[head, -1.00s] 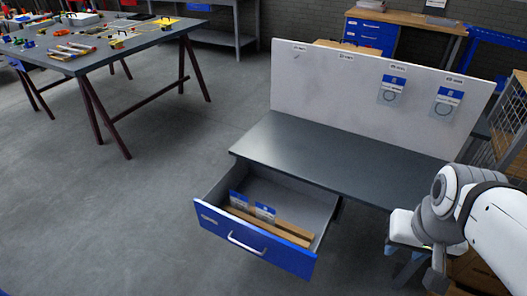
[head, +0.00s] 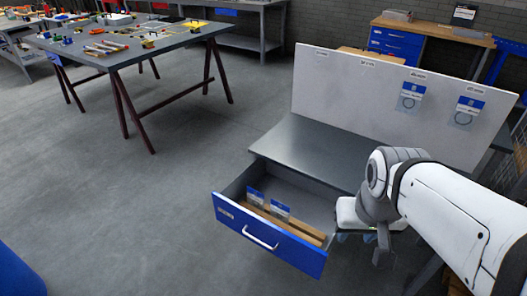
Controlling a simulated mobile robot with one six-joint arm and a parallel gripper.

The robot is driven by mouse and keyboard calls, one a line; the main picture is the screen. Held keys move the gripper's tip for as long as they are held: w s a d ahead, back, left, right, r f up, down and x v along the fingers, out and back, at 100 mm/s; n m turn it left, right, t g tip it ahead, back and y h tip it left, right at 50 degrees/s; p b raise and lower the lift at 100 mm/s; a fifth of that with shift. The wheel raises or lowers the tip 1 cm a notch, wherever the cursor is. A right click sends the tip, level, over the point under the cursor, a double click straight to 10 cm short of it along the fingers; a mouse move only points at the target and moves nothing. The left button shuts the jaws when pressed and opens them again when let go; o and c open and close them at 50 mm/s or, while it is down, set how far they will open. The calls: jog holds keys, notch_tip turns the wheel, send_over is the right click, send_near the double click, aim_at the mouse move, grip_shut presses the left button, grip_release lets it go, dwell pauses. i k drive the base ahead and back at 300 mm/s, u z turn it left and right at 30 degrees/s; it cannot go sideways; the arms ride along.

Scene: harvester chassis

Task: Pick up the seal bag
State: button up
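Seal bags with blue-and-white labels show in two places in the head view. One bag (head: 255,197) and another bag (head: 280,210) stand in the open blue-fronted drawer (head: 268,242), against wooden strips. A third bag (head: 411,97) and a fourth bag (head: 467,111), each with a dark ring, hang on the upright white panel (head: 335,84). My gripper (head: 365,242) is right of the drawer, in front of the bench and apart from the bags. Its fingertips are partly hidden by my wrist, and I cannot tell whether they are open.
The dark bench top (head: 310,150) sits behind the drawer and is clear where visible. My arm hides its right part. A table (head: 130,42) with small parts stands at the back left. A blue-drawer workbench (head: 395,45) is behind the panel. Grey floor is free on the left.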

aim_at(258, 201)
jog(key=z, duration=0.05)
jog(key=i, duration=1)
jog(key=u, duration=0.05)
